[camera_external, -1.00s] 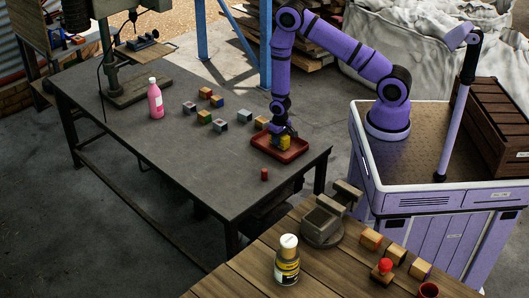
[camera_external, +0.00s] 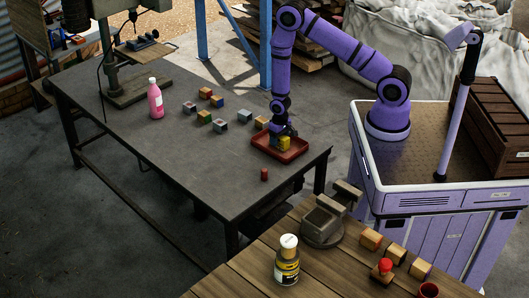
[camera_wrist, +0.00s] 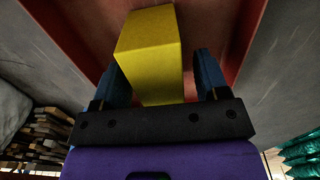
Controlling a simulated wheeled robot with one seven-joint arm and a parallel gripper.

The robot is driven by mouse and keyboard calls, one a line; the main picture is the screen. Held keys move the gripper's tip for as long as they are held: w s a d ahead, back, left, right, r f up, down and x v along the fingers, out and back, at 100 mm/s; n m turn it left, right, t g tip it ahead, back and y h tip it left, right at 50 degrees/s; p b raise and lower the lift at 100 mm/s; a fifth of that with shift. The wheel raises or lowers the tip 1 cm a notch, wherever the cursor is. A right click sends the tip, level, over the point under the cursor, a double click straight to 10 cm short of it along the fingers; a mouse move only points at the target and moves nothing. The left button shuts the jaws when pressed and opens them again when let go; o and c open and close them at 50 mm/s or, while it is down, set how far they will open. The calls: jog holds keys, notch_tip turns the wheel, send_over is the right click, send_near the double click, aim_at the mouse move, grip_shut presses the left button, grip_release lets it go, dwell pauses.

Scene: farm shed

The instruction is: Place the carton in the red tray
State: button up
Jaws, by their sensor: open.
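The yellow carton (camera_external: 285,144) is in the red tray (camera_external: 290,156), near its middle, under my gripper (camera_external: 281,135). In the wrist view the carton (camera_wrist: 150,55) shows as a yellow box between the two blue fingers of my gripper (camera_wrist: 160,80). The red tray (camera_wrist: 228,50) shows behind and beside the carton. Whether the carton's underside rests flat on the tray is hidden.
Several small coloured blocks (camera_external: 206,117) lie left of the tray, one close to its rim. A pink bottle (camera_external: 155,98) stands farther left. A small red object (camera_external: 264,174) is in front of the tray. The grey table's (camera_external: 150,145) front left is clear.

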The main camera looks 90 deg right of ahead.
notch_tip(320, 180, up, 11)
jog(key=shift+r, duration=0.1)
jog(key=s+a+r+n+t, duration=0.1)
jog(key=a+r, duration=0.2)
jog(key=r, duration=0.6)
jog(key=s+a+r+n+t, duration=0.15)
jog(key=a+r, duration=0.25)
jog(key=r, duration=0.6)
jog(key=a+r+n, duration=0.2)
jog(key=a+r, duration=0.1)
jog(key=r, duration=0.6)
jog(key=s+a+r+n+t, duration=0.1)
jog(key=s+a+r+n, duration=0.1)
jog(key=s+a+r, duration=0.2)
jog(key=s+a+r+n+t, duration=0.1)
jog(key=s+a+r, duration=0.3)
jog(key=s+r, duration=0.7)
jog(key=s+n, duration=0.1)
jog(key=s, duration=0.3)
jog(key=shift+s+a+r+t, duration=0.2)
jog(key=shift+s+a+t, duration=0.05)
jog(key=shift+s+t, duration=0.1)
